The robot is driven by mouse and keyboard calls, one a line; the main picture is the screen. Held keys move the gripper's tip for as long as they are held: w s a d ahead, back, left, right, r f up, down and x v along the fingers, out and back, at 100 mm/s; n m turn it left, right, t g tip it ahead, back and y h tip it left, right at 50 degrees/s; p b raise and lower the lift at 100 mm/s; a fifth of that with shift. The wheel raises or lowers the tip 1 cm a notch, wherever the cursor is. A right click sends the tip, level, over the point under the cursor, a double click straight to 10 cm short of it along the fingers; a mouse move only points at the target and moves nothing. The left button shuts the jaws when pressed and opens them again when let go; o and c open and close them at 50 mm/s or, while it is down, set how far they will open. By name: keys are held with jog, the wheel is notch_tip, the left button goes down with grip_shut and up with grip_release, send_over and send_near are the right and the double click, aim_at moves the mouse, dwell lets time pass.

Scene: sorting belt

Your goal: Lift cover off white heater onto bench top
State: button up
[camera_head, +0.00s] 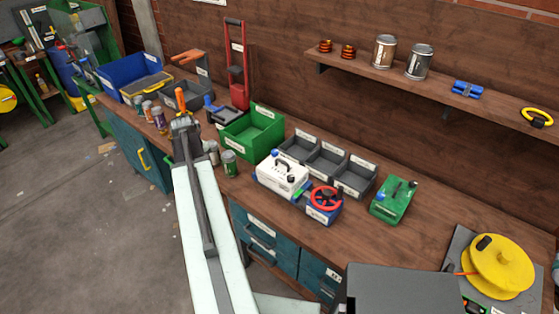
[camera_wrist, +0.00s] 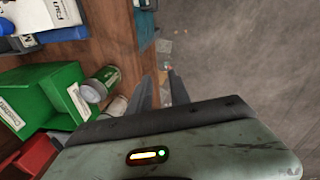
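The white heater (camera_head: 282,178) stands on the wooden bench top (camera_head: 262,203). It is a small white box with a dark handle on its cover (camera_head: 284,164), which sits on top. In the wrist view the white heater (camera_wrist: 48,14) shows only in part at the top left. My gripper (camera_head: 183,122) is to the left of the heater, near the bench's front edge and apart from the heater. In the wrist view my gripper (camera_wrist: 162,90) has its two grey fingers spread, with nothing between them.
A green bin (camera_head: 252,132) and cans (camera_head: 229,163) stand between my gripper and the heater. Grey bins (camera_head: 325,163) are behind the heater, and a blue box with a red wheel (camera_head: 324,202) is beside it. Bare bench top lies in front of the green device (camera_head: 393,201).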

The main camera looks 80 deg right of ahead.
jog(key=s+d+r+m+p, duration=0.1)
jog(key=s+d+r, duration=0.1)
jog(key=s+d, duration=0.45)
jog(key=s+d+r+p, duration=0.1)
jog(key=s+d, duration=0.3)
jog(key=s, duration=0.6)
jog(key=r+g, duration=0.1)
send_over(283, 163)
jog(key=shift+m, duration=0.3)
jog(key=f+b, duration=0.7)
jog(key=shift+d+f, duration=0.35)
jog(key=shift+f, duration=0.05)
jog(key=shift+r, duration=0.2)
grip_shut()
